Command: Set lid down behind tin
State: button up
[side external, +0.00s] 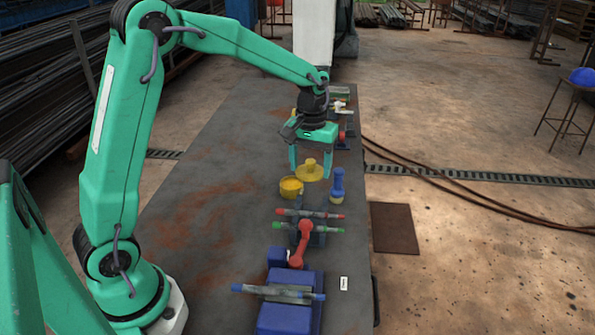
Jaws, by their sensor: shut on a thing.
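A yellow lid (310,174) with a raised knob is between the fingers of my gripper (311,169). My green gripper points down and is shut on the lid. The yellow tin (291,193) stands just left of the lid and nearer the camera, with its open top showing a yellow inside. The lid appears to be beyond the tin and to its right. I cannot tell from this one view whether the lid touches the table or hangs slightly above it.
The dark table (210,190) is clear on its left. A blue post (338,183) stands right of the tin. A rack with red and green rods and a red crank (305,240) is in front, then a blue machine (287,317). More items (341,107) lie behind my gripper.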

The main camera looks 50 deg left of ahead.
jog(key=shift+a, duration=0.1)
jog(key=s+a+f, duration=0.3)
jog(key=s+a, duration=0.2)
jog(key=a, duration=0.2)
send_over(258, 190)
notch_tip(258, 190, down, 7)
jog(key=shift+a+r, duration=0.1)
jog(key=shift+r, duration=0.05)
dwell(0.3)
jog(key=shift+f, duration=2)
jog(key=shift+f, duration=0.1)
jog(key=o, duration=1)
